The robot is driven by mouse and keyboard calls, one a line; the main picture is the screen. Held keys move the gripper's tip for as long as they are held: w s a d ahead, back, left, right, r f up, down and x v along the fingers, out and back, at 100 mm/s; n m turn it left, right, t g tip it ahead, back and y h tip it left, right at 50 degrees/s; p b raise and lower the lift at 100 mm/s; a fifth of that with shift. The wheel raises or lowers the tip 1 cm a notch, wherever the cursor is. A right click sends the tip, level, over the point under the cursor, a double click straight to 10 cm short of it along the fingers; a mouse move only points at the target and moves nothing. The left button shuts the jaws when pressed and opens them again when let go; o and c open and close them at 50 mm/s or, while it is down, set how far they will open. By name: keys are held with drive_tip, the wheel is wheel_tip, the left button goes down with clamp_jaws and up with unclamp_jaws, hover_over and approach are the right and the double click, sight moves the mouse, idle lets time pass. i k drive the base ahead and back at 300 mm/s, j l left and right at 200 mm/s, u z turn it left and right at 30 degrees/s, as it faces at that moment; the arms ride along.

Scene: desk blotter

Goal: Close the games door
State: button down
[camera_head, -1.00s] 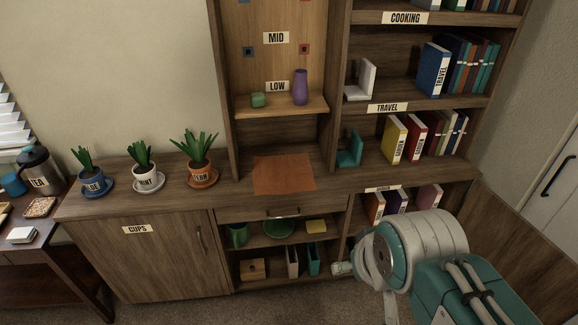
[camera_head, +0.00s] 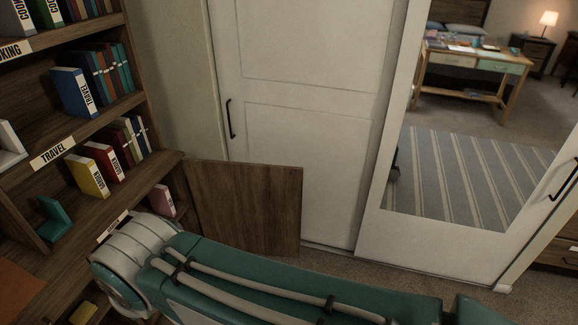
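The games door is most likely the low brown wooden door panel (camera_head: 245,205) in the middle of the head view. It stands swung open from the right end of the bookcase, in front of a white sliding door. Its free edge is to the right and its lower part is partly hidden by my arm. A small label (camera_head: 112,226) sits on the shelf edge above the low compartment; its text is too small to read surely. My gripper is not visible; my teal and white arm crosses the bottom of the view and covers most of that compartment.
The bookcase (camera_head: 156,172) with cooking and travel shelves fills the left. White sliding doors (camera_head: 300,125) stand behind the open panel, one with a mirror (camera_head: 470,150). Carpet (camera_head: 400,277) is free at the lower right.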

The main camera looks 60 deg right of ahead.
sight(255, 208)
drive_tip(key=l+z, duration=0.25)
drive_tip(key=i+l+z, duration=0.3)
drive_tip(key=l+z, duration=0.25)
drive_tip(key=i+l, duration=0.3)
drive_tip(key=l, duration=0.2)
drive_tip(key=i+l+z, duration=0.15)
drive_tip(key=l, duration=0.35)
drive_tip(key=i+l, duration=0.4)
drive_tip(key=l+z, duration=0.05)
